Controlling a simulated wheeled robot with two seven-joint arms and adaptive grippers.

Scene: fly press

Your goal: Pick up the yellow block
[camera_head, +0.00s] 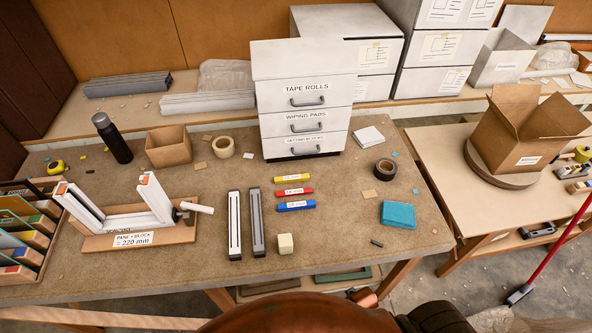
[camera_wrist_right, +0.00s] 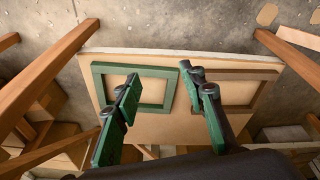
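The yellow block (camera_head: 292,178) is a small flat bar with a white label. It lies on the brown worktable (camera_head: 350,240), topmost in a short column above a red block (camera_head: 294,193) and a blue block (camera_head: 296,206). My right gripper (camera_wrist_right: 163,84) shows in the right wrist view with its two green fingers spread apart and nothing between them. It is over the area below the table, where a board with a green frame and a brown frame lies, away from the yellow block. My left gripper is not in view.
A drawer cabinet (camera_head: 303,100) stands behind. A black tape roll (camera_head: 385,169) and a teal cloth (camera_head: 398,215) are to the right. Table between blocks and tape is mostly clear.

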